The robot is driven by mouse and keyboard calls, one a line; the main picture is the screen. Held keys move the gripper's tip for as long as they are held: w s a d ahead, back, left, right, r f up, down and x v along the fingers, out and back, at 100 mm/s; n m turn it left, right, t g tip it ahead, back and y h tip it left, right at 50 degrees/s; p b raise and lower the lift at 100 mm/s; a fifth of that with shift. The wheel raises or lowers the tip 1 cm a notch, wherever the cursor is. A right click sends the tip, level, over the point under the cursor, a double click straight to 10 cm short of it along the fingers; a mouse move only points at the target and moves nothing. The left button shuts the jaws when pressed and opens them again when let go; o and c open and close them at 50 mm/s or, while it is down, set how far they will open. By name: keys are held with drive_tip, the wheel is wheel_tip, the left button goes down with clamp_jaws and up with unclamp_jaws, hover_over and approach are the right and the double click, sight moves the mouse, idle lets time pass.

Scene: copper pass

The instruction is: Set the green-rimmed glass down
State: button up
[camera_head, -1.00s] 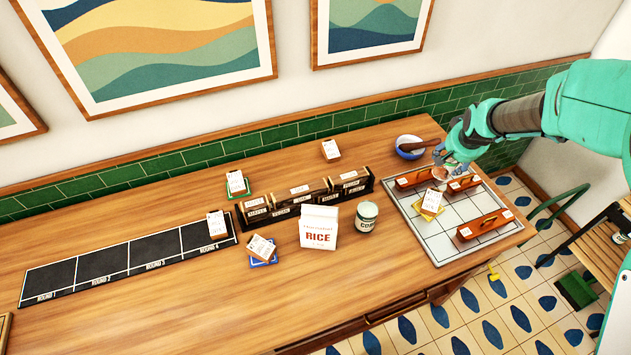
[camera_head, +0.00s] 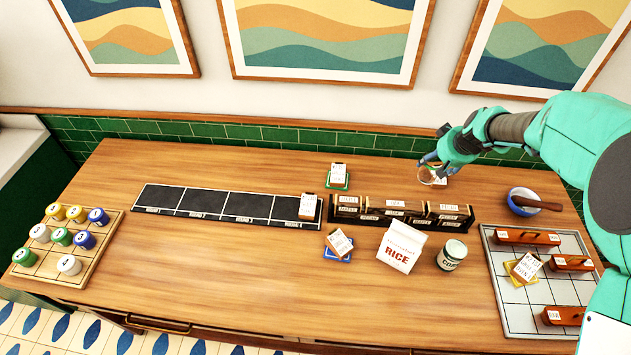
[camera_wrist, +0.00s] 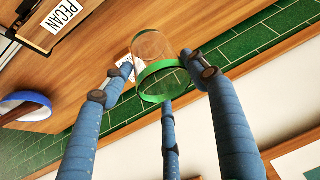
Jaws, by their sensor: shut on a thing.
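The green-rimmed glass (camera_wrist: 158,80) is clear with a green band around its rim. In the wrist view it sits between the blue fingers of my gripper (camera_wrist: 150,78), with its rim towards the palm. In the head view my gripper (camera_head: 432,170) is above the back of the table, behind the right part of the dark labelled rack (camera_head: 400,211). There the glass (camera_head: 428,176) shows as a small clear shape under the fingers. I cannot tell whether its base touches the table (camera_head: 225,272).
A white card (camera_head: 440,180) lies right beside my gripper. A blue bowl (camera_head: 516,206) with a wooden tool stands to the right. A rice bag (camera_head: 401,250) and a can (camera_head: 452,256) stand in front of the rack. The table's front middle is clear.

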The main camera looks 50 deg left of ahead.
drive_tip(key=s+a+n+g+p, duration=0.1)
drive_tip(key=s+a+n, duration=0.4)
drive_tip(key=s+a, duration=0.9)
drive_tip(key=s+a+f+n+g+y+p, duration=0.1)
drive_tip(key=s+a+n+g, duration=0.2)
drive_tip(key=s+a, duration=1.1)
drive_tip(key=a+n, duration=0.1)
drive_tip(key=a, duration=0.4)
drive_tip(key=shift+n+g, duration=0.3)
drive_tip(key=shift+n, duration=0.1)
drive_tip(key=shift+s+a+f, duration=0.1)
wheel_tip(320, 180, down, 6)
drive_tip(key=shift+f, duration=0.15)
drive_tip(key=shift+f, duration=1.85)
drive_tip(key=o, duration=1.7)
